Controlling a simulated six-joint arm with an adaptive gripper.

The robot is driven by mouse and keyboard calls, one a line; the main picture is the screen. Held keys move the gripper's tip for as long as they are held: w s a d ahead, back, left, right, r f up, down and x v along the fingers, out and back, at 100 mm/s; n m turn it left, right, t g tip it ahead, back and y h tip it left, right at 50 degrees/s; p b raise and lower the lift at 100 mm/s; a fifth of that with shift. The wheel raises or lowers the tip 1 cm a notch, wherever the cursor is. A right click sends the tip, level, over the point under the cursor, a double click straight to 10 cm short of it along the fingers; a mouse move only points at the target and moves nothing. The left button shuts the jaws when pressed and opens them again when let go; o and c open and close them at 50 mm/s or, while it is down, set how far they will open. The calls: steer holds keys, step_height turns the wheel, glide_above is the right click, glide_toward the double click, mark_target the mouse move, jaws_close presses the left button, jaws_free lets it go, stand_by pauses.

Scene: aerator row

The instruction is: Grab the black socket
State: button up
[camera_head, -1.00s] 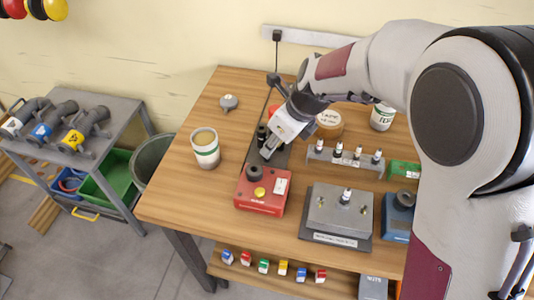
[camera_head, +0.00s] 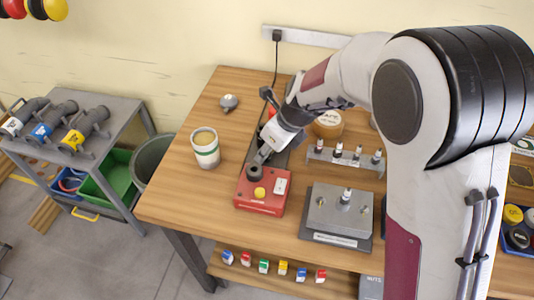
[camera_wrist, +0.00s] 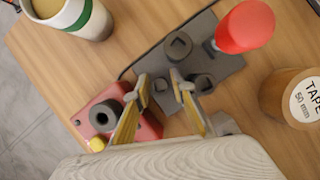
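Several dark sockets stand on a dark grey plate (camera_wrist: 223,62) in the wrist view: one with a square hole (camera_wrist: 178,46), one between my fingertips (camera_wrist: 160,85) and one to the right (camera_wrist: 203,83). A red box (camera_head: 260,194) carries a black ring-shaped piece (camera_head: 254,171) and a yellow button; the ring also shows in the wrist view (camera_wrist: 108,115). I cannot tell which dark piece is the task's socket. My gripper (camera_wrist: 160,77) is open, its fingers pointing at the plate, with nothing visibly gripped. In the head view my gripper (camera_head: 263,156) hides most of the plate.
A red knob-like piece (camera_wrist: 245,26) rises beside the sockets. A tape roll (camera_wrist: 295,98) is to the right, and a white-green cup (camera_head: 205,148) to the left. A grey rack (camera_head: 345,160) and a metal block (camera_head: 338,212) stand at right. The table's left front is clear.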

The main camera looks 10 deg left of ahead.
stand_by(0.4)
jaws_close()
steer(key=shift+r, duration=0.1)
step_height(320, 180, up, 10)
stand_by(0.6)
